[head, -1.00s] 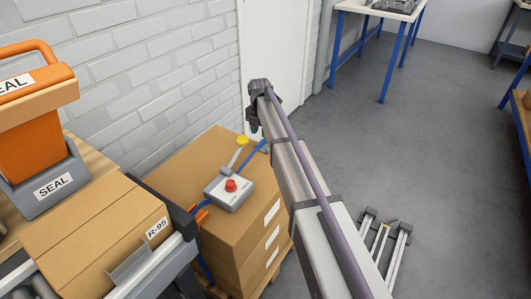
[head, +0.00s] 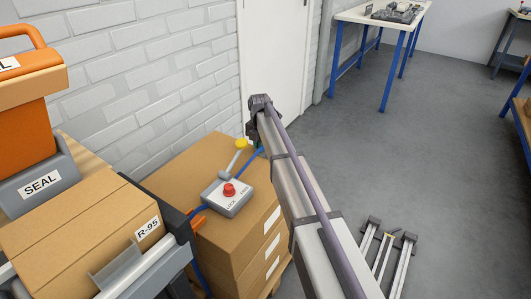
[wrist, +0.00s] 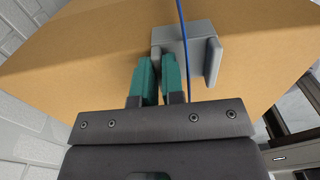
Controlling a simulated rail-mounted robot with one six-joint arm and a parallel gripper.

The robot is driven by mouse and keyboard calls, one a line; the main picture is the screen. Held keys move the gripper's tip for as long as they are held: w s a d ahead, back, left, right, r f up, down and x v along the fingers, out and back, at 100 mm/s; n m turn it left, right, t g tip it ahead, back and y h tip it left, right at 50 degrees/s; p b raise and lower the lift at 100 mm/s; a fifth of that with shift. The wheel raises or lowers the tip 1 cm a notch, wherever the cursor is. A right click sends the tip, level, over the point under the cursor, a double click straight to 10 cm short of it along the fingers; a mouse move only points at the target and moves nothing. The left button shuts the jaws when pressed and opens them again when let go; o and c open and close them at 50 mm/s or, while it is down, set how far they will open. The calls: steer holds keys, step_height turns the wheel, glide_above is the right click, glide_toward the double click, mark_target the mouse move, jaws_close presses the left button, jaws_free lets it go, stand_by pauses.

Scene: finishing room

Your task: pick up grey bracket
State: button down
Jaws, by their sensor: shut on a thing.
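A grey bracket (wrist: 185,38) with an angled plate sits at the edge of a cardboard box (wrist: 90,48) in the wrist view. My gripper (wrist: 158,60) has two teal fingers, close together and shut on the left part of the bracket. The bracket still appears to touch the box; I cannot tell if it is lifted. In the head view my gripper (head: 260,148) is mostly hidden behind my arm at the far edge of the box stack (head: 180,170), and this bracket is hidden there.
A blue strap (wrist: 183,12) runs over the box beside the fingers. A grey control box with a red button (head: 229,191) lies on the stack. An orange sealer (head: 28,110) and carton R-95 (head: 75,225) stand at left. Open floor (head: 440,150) lies to the right.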

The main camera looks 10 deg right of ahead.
step_height(320, 180, up, 10)
steer(key=p, duration=1)
